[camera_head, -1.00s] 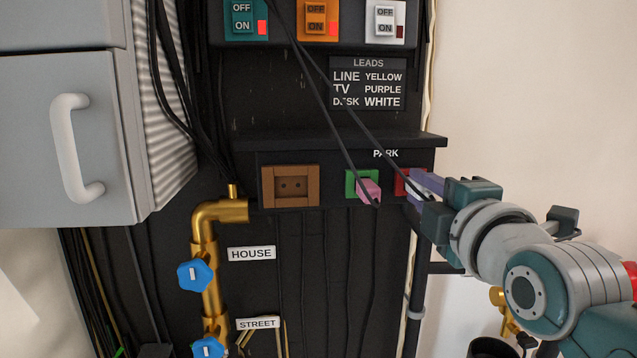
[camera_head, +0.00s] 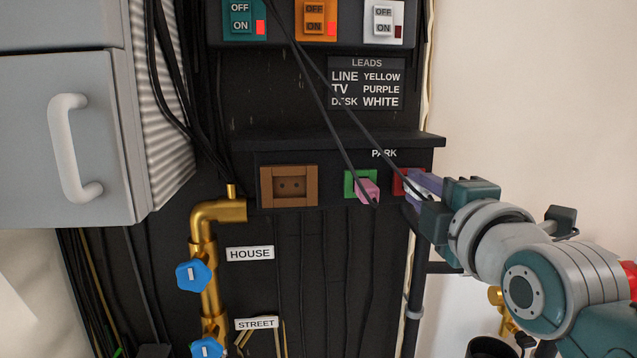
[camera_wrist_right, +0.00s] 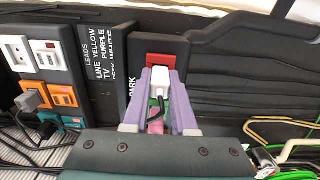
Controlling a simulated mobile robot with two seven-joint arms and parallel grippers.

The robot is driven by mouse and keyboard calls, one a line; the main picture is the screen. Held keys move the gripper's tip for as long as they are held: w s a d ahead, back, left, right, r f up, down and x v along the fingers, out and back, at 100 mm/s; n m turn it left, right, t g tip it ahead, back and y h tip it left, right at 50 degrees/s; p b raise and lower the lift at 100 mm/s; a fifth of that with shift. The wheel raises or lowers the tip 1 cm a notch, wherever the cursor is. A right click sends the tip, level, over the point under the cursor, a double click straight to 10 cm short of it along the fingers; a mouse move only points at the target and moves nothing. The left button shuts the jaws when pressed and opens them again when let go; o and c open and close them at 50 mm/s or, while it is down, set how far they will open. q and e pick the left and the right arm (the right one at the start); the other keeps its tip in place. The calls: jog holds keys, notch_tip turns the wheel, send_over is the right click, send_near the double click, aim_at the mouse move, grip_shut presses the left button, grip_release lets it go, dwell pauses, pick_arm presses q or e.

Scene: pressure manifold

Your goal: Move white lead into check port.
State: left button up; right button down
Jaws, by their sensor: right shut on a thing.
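The white lead's plug (camera_wrist_right: 155,94) is at the red port (camera_wrist_right: 161,62) in the right wrist view; whether it is fully seated or slightly out, I cannot tell. My right gripper (camera_wrist_right: 158,100) is shut on the plug, its purple fingers either side. In the head view the right gripper (camera_head: 420,186) is at the right end of the park strip and largely hides the plug. The lead's black cable (camera_head: 352,116) runs up and left. My left gripper is out of view.
A pink plug (camera_head: 367,190) sits in the green port (camera_head: 350,179), close left of my right gripper. A dark ledge (camera_head: 340,142) overhangs the ports.

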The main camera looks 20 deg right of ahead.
aim_at(426, 194)
jog(key=shift+p+v, duration=0.75)
jog(key=shift+v, duration=0.35)
jog(key=shift+p+v, duration=1.05)
jog(key=shift+v, duration=0.9)
